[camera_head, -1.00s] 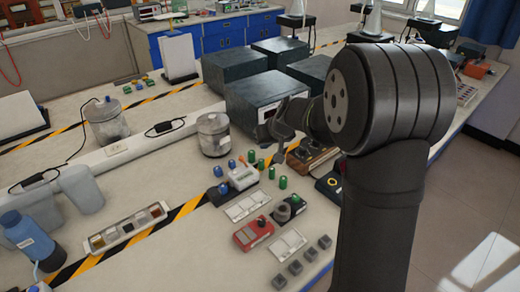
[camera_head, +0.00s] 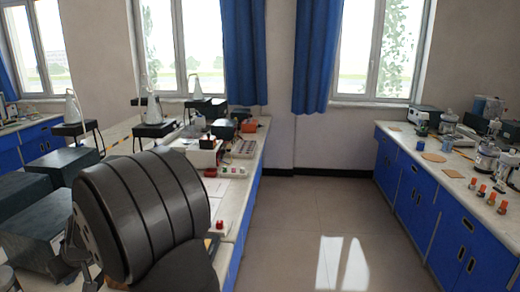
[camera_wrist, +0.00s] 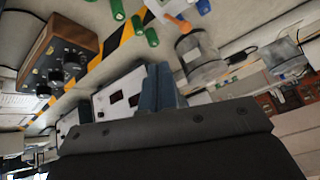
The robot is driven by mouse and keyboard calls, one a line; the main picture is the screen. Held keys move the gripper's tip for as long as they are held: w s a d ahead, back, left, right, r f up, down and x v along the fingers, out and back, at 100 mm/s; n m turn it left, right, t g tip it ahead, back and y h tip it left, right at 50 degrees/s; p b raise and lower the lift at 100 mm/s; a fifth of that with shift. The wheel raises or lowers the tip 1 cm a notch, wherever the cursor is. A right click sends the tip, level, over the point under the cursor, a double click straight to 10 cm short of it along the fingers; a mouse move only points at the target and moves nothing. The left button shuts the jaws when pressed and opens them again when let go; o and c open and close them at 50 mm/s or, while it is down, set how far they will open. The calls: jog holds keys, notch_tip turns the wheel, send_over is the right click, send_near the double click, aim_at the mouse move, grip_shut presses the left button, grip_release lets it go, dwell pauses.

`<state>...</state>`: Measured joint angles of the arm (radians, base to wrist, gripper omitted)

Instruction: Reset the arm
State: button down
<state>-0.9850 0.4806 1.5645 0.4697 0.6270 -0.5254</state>
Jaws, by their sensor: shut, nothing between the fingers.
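My gripper (camera_wrist: 160,82) shows in the wrist view as two blue-grey fingers side by side, shut and empty. The dark wrist housing fills the bottom of that view. The fingers are in front of a white panel with dark displays (camera_wrist: 118,102) and touch nothing that I can make out. In the head view my arm's thick dark joint is at the lower left, over the left bench (camera_head: 232,190). Only a small part of the gripper shows left of that joint, partly hidden.
In the wrist view are a wooden knob box (camera_wrist: 62,62), green cylinders (camera_wrist: 137,25) and a clear jar (camera_wrist: 200,58). Dark boxes (camera_head: 62,163) stand left of my arm. The aisle floor (camera_head: 315,215) is clear up to the right blue cabinets (camera_head: 405,190).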

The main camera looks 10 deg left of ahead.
jog(key=x, duration=0.3)
jog(key=s+x, duration=0.1)
jog(key=x, duration=0.3)
jog(key=s+x, duration=0.1)
jog(key=x, duration=0.3)
jog(key=shift+a+r, duration=0.1)
jog(key=shift+a, duration=0.3)
jog(key=shift+s+r, duration=0.2)
jog(key=shift+s, duration=0.35)
jog(key=shift+w, duration=0.15)
